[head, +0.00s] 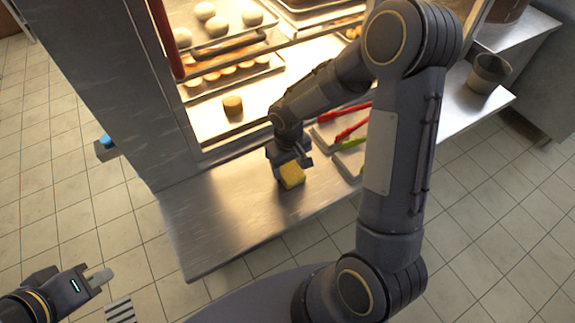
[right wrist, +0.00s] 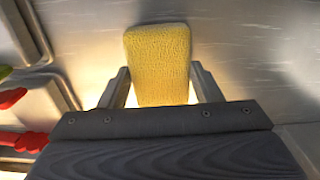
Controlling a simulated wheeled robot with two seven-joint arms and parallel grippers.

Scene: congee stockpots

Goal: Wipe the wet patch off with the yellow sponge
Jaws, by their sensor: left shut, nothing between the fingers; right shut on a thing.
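The yellow sponge (head: 291,174) is at the steel counter in front of the lit cabinet. My right gripper (head: 284,163) is shut on it, seen from above in the head view. In the right wrist view the sponge (right wrist: 158,62) sits between the two fingers of the right gripper (right wrist: 160,85), with the counter behind it. I cannot tell whether the sponge touches the counter. My left gripper (head: 98,278) is shut and empty over the tiled floor at the lower left. I cannot make out a clear wet patch; the counter (head: 215,220) only shows bright reflections.
Trays of buns (head: 225,50) stand in the lit cabinet. Red-handled tongs (head: 345,112) and green-handled tongs (head: 352,143) lie on small trays right of the sponge. A metal pot (head: 488,73) stands at the right. The counter left of the sponge is clear.

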